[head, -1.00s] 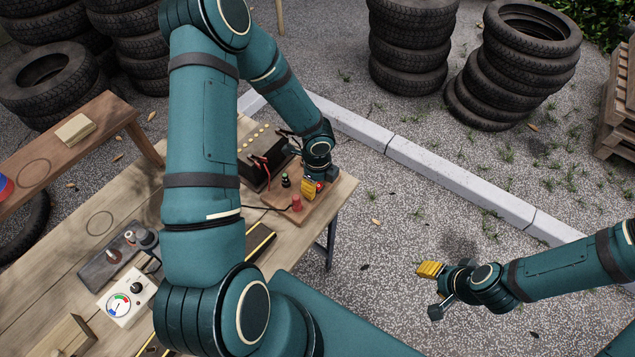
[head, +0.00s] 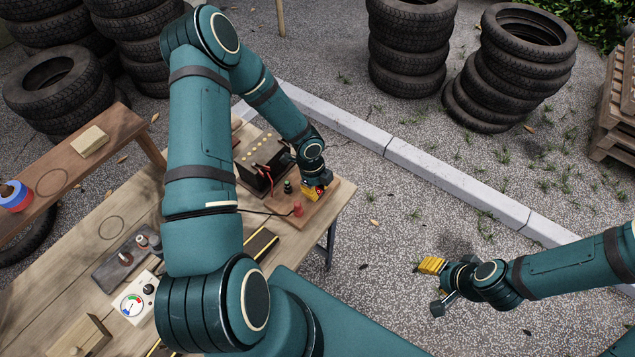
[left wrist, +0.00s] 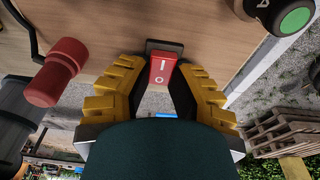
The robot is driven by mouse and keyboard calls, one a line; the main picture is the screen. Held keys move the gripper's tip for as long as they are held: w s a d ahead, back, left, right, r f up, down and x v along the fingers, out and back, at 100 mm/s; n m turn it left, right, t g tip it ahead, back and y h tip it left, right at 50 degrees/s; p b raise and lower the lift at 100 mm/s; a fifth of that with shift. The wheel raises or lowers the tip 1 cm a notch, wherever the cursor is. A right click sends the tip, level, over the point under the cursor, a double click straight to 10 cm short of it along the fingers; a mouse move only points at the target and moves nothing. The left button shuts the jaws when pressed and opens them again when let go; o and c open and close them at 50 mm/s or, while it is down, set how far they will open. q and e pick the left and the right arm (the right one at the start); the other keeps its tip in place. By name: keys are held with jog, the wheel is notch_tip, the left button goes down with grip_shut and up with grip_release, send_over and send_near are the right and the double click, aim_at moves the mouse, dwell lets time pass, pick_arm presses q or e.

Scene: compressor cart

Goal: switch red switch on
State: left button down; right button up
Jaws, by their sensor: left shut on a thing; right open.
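The red switch (head: 321,189) is a small rocker on the brown wooden board (head: 311,216) at the table's right end. In the left wrist view the red rocker (left wrist: 162,69), marked with a line and a circle, sits in a dark housing. My left gripper (head: 313,193) is at the switch, its yellow-padded fingers on either side and shut on it. In the head view the fingers partly hide the switch. My right gripper (head: 434,287) is open and empty, over the gravel right of the table.
A red cylindrical knob (head: 297,209) and a green-topped button (head: 288,186) flank the switch on the board. A black battery-like box (head: 260,165) with clamps stands behind. A gauge box (head: 133,305) stands on the table. Tyre stacks (head: 408,55) stand beyond the kerb.

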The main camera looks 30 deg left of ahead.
pick_arm(q)
jog(key=shift+s+r+h+p, duration=0.15)
jog(key=shift+h+p, duration=0.35)
jog(key=shift+p, duration=0.5)
jog(key=shift+a+f+h, duration=0.1)
jog(key=shift+f+h, duration=0.2)
jog(key=shift+h, duration=0.6)
pick_arm(e)
notch_tip(320, 180, up, 4)
jog(key=shift+f, duration=0.2)
pick_arm(q)
jog(key=shift+r, duration=0.1)
jog(key=c, duration=0.8)
grip_release()
jog(key=shift+r, duration=0.1)
